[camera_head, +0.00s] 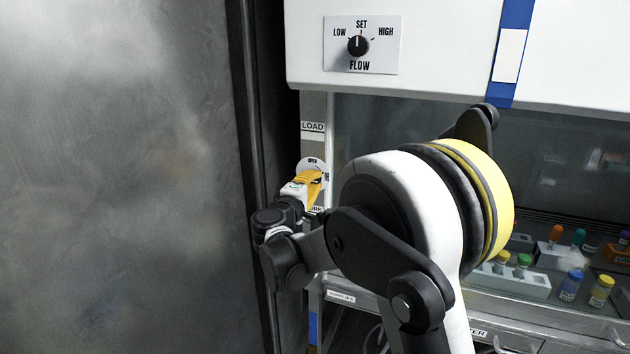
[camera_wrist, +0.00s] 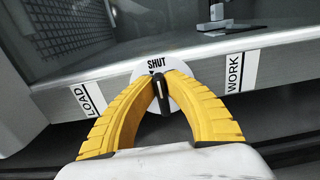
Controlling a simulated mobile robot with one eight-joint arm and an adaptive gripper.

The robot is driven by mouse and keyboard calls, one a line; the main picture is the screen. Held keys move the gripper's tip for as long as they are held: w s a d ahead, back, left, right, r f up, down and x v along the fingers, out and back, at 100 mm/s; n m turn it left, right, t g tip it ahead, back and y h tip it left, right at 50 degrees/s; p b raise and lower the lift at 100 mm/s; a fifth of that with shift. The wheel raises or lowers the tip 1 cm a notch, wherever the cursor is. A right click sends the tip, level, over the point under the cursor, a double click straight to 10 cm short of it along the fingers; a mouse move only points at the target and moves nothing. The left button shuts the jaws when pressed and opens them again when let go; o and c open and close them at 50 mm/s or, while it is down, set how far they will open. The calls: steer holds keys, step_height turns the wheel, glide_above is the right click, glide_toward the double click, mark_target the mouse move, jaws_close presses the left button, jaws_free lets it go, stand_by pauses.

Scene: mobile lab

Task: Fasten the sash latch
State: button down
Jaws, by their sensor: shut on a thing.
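The sash latch has a white round plate (camera_wrist: 178,73) with a black lever (camera_wrist: 163,100) bearing a white line. It sits on the grey frame strip between the LOAD and WORK labels. In the wrist view the lever lies roughly in line with the word SHUT. My gripper (camera_wrist: 162,84) has its yellow fingertips closed on the lever, one on each side.
A glass sash (camera_head: 420,115) fills the hood front, with tube racks (camera_head: 512,280) and capped vials inside. A FLOW dial (camera_head: 358,46) is on the white panel above. A bare grey metal surface (camera_head: 120,180) stands at the left, close to my wrist.

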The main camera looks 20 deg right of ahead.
stand_by(0.3)
steer(key=c, duration=1.5)
jaws_free()
steer(key=shift+o, duration=0.2)
steer(key=v, duration=1.2)
steer(key=shift+d, duration=0.1)
